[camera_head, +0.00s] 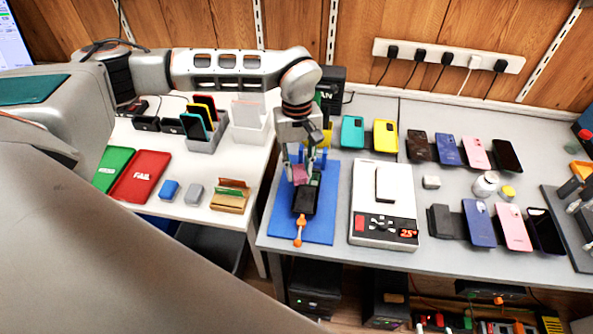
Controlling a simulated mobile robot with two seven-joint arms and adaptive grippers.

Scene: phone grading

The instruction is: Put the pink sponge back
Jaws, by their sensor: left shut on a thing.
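The pink sponge (299,175) is between the fingers of my left gripper (303,168), which is shut on it and points down over the blue mat (322,222). A dark phone or device (305,201) lies on the mat just in front of the sponge; I cannot tell whether they touch. A blue block (169,190) and a grey block (194,194), sponge-like in shape, lie on the white table at the left. My right gripper is not in view.
An orange-ended tool (298,236) lies on the mat's front. A white scale (383,233) stands right of it, with several phones beyond. A brown open box (230,203), a red tray (141,177) and a green tray (112,168) are at left. My arm spans the back left.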

